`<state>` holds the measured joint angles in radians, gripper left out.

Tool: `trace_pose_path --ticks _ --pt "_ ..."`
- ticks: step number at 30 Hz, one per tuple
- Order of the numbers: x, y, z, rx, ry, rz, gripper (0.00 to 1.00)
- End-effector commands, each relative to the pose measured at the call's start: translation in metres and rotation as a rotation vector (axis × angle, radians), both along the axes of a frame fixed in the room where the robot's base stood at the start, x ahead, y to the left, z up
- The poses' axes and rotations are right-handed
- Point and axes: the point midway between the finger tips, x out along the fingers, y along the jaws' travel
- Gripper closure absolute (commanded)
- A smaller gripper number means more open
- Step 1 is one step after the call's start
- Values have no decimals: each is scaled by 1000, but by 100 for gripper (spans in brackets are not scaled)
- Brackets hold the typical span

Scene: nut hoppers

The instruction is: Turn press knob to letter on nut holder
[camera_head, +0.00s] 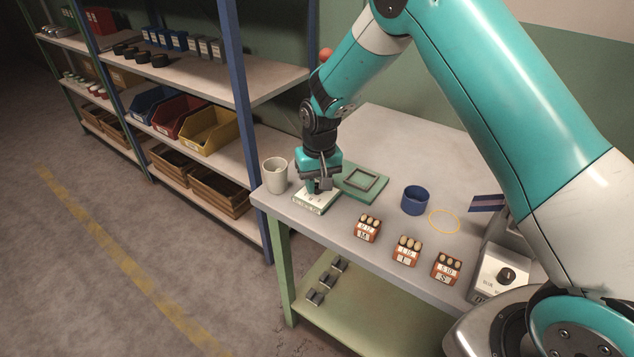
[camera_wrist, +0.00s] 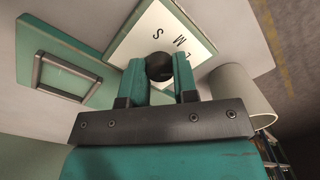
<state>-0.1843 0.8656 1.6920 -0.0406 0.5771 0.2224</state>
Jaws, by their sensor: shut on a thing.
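The press knob (camera_wrist: 159,66) is dark and round, on a white plate (camera_wrist: 126,47) printed with letters. S and M read clearly in the wrist view; further marks by the fingers are partly hidden. My gripper (camera_wrist: 158,76) is shut on the knob, one finger on each side. In the head view my gripper (camera_head: 319,186) points down over the white plate (camera_head: 312,204) and hides the knob. Three orange-brown nut holders stand along the table's front: one marked M (camera_head: 367,231), one marked L (camera_head: 406,253), one marked S (camera_head: 446,270). Each holds several tan nuts.
A green base with a square frame (camera_head: 377,188) adjoins the plate. A pale cup (camera_head: 274,176) stands close on its left. A blue cup (camera_head: 415,200), a yellow ring (camera_head: 444,221) and a box with a black dial (camera_head: 496,270) are to the right. Shelves stand left.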

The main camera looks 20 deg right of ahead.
Motion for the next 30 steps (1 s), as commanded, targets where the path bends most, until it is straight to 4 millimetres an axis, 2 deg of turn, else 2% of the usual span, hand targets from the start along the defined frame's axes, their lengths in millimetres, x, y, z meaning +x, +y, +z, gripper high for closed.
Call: trace_pose_path --ticks 8,9,11,12,20,23,26,30 --pt "1 0 1 0 -2 -1 97" --pt "1 0 1 0 -2 -1 64" --pt "1 0 1 0 -2 0 50" --pt "0 0 1 0 -2 0 47" --pt "0 0 1 0 -1 1 47" --pt "1 0 7 1 -3 1 47" --pt "1 0 22 1 -5 1 47" --pt "1 -2 54 1 -7 1 47"
